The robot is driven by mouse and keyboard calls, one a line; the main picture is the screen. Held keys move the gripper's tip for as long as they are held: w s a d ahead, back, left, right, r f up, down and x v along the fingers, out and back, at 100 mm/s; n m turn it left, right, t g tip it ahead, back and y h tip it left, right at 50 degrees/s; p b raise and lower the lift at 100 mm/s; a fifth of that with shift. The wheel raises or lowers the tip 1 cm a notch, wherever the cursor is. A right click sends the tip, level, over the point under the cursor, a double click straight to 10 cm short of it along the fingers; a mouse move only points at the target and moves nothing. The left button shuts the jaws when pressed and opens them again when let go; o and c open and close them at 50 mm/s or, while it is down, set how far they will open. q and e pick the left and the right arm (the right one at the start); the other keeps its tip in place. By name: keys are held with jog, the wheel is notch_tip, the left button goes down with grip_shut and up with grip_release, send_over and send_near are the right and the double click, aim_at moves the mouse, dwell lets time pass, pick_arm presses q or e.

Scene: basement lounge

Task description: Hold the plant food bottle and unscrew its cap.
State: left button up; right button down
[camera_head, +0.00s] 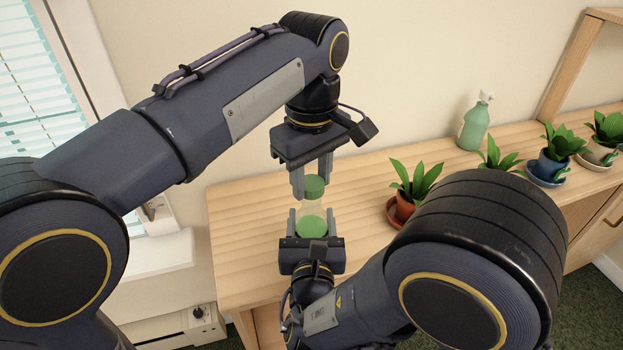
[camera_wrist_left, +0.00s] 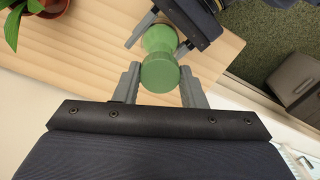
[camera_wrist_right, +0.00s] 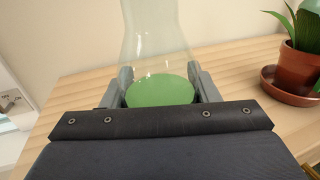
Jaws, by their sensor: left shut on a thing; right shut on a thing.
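The plant food bottle (camera_head: 312,222) is clear, with green liquid in its lower part, and stands upright just over the wooden top. My right gripper (camera_head: 312,216) is shut on its body from the near side; the right wrist view also shows the bottle (camera_wrist_right: 160,60) between the fingers. The green cap (camera_head: 314,187) is at the top of the neck. My left gripper (camera_head: 312,180) points down from above and is shut on the cap, which also shows in the left wrist view (camera_wrist_left: 159,74). Whether the cap is loose on the neck, I cannot tell.
A potted plant in a terracotta pot (camera_head: 404,208) stands right of the bottle on the wooden cabinet top (camera_head: 245,215). More potted plants (camera_head: 555,160) and a green pump bottle (camera_head: 474,126) stand farther right. The cabinet top's left end is clear.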

aim_at(311, 182)
pick_arm(q)
jog(key=shift+r, duration=2)
pick_arm(e)
jog(key=shift+c, duration=2.2)
grip_release()
jog(key=shift+s, duration=0.1)
